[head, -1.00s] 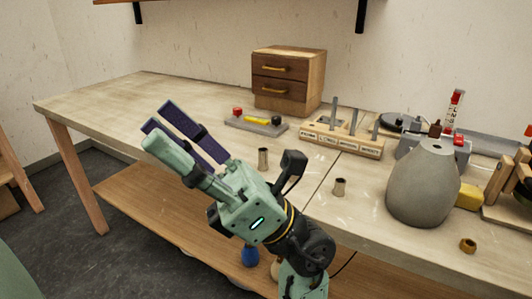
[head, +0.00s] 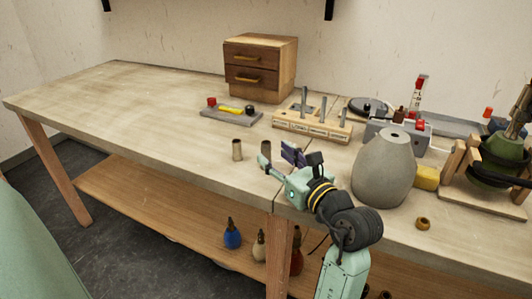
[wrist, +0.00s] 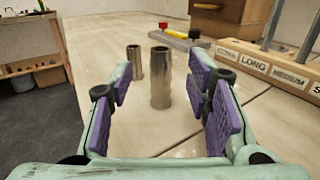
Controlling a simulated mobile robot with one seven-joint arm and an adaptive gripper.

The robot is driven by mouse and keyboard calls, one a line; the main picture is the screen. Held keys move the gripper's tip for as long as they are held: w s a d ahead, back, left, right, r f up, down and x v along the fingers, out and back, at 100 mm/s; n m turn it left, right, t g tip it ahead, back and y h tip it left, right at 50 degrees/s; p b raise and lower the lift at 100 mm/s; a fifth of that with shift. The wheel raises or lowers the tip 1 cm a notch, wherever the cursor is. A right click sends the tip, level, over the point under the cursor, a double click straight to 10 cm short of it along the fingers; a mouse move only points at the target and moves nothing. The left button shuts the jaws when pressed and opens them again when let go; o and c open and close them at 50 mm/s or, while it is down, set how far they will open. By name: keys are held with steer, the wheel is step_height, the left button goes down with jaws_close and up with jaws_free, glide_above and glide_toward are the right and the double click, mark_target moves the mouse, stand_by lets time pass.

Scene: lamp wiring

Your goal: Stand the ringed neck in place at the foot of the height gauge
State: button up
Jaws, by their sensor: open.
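Two short metal tube-like necks stand upright on the workbench. The nearer neck (wrist: 160,78) is between my open fingers in the wrist view, with space on both sides; in the head view it (head: 266,147) stands just behind my gripper (head: 279,160). The other neck (wrist: 134,62) is farther back and to the left, and shows in the head view too (head: 237,150). I cannot tell clearly which one carries rings. A red-and-white upright scale (head: 419,98), which looks like the height gauge, stands at the back right; its foot is hidden behind other things. My gripper is open and empty.
A labelled wooden rack (head: 312,126) with upright rods is behind my gripper. A grey plate with coloured parts (head: 231,116) and a drawer box (head: 260,68) stand farther back. A grey lamp body (head: 384,170) and a small brass ring (head: 423,223) are at right. The left bench is clear.

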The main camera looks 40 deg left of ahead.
mark_target(270, 150)
steer(key=p+x, duration=0.1)
steer(key=x, duration=0.4)
steer(key=shift+w+a+p, duration=0.1)
steer(key=shift+a+p, duration=0.05)
steer(key=shift+p, duration=0.2)
jaws_close()
